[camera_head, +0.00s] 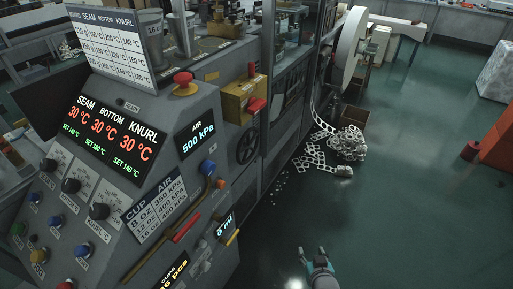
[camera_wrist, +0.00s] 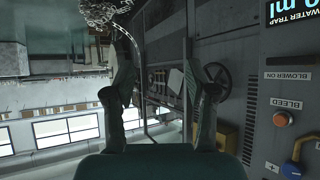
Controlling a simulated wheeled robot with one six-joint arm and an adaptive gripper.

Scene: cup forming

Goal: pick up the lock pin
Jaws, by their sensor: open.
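I cannot pick out the lock pin with certainty. A red-handled part (camera_head: 256,104) sits at the front of a yellow box (camera_head: 240,98) on the machine's side, and a red bar (camera_head: 186,228) lies on the panel's lower right edge; either may be something else. My gripper (camera_head: 313,252) is open and empty at the bottom of the head view, over the floor right of the panel and apart from the machine. In the wrist view my gripper (camera_wrist: 160,93) has its fingers spread with nothing between them.
The control panel (camera_head: 110,165) fills the left. A black handwheel (camera_head: 247,143) is on the machine's side; it also shows in the wrist view (camera_wrist: 216,75). Punched scrap strip (camera_head: 345,145) is piled on the floor beyond my gripper. The green floor (camera_head: 410,210) to the right is clear.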

